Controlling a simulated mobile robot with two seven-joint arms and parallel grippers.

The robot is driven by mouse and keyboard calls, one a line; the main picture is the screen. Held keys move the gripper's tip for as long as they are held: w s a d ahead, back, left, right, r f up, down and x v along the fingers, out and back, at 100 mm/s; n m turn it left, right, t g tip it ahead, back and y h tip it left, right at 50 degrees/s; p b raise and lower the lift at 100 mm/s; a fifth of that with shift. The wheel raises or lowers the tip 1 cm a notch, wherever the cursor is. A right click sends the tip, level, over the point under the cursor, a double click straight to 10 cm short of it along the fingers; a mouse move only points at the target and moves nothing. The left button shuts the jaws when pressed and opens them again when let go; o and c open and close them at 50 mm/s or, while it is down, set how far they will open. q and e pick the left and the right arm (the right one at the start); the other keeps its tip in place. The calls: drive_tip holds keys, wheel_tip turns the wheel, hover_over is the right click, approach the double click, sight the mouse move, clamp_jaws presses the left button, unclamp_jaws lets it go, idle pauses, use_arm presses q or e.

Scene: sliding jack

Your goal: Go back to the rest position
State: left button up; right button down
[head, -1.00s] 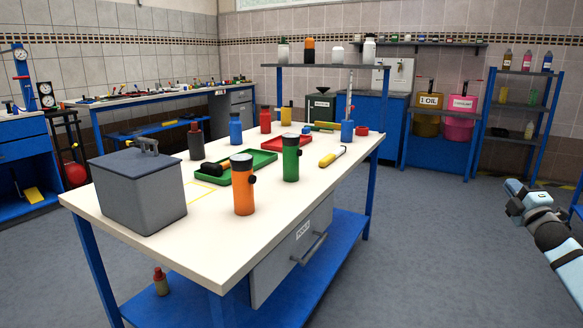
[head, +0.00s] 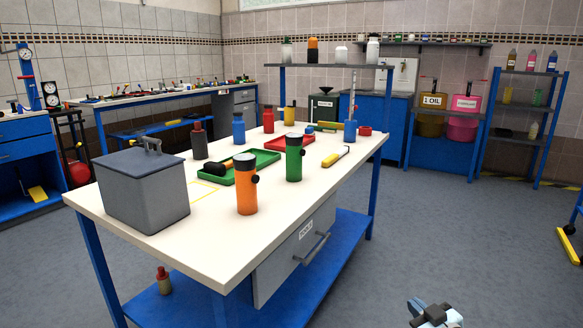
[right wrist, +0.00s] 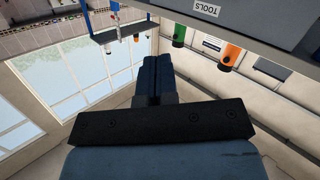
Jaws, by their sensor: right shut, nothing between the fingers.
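My right gripper (right wrist: 157,60) shows in the right wrist view with its two dark fingers together and nothing between them. In the head view only a small light-blue and black part of my right arm shows at the bottom edge, right of the workbench (head: 330,215) and clear of it. My left gripper is in neither view. An orange flask (head: 246,185) and a green flask (head: 294,158) stand upright on the bench. They also show upside down at the top of the right wrist view, well away from the fingers.
A grey lidded box (head: 143,195) stands on the bench's left end. A green tray (head: 265,157) and a red tray (head: 277,140) lie behind the flasks. A drawer labelled TOOLS (head: 275,262) hangs under the top. The floor (head: 470,230) right of the bench is open.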

drive_tip(key=s+a+r+m+y, duration=0.1)
drive_tip(key=s+a+r+y, duration=0.25)
drive_tip(key=s+a, duration=0.7)
drive_tip(key=s+a+r+m+y, duration=0.15)
drive_tip(key=s+a+r, duration=0.4)
drive_tip(key=s, duration=0.85)
use_arm(q)
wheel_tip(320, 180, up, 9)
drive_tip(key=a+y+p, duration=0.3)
drive_tip(key=p, duration=1.8)
use_arm(e)
wheel_tip(320, 180, up, 8)
drive_tip(key=g+h, duration=0.1)
drive_tip(key=h, duration=0.2)
use_arm(q)
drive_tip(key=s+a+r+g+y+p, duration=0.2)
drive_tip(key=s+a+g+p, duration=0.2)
drive_tip(key=p, duration=1.6)
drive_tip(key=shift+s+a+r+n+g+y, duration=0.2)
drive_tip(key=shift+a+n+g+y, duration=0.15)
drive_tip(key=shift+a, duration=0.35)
use_arm(e)
drive_tip(key=s+d+r+g+h, duration=0.2)
drive_tip(key=s+d+g, duration=0.2)
drive_tip(key=s+d, duration=0.1)
drive_tip(key=shift+d+r+h, duration=0.15)
drive_tip(key=shift+d+h, duration=0.25)
drive_tip(key=shift+d, duration=0.3)
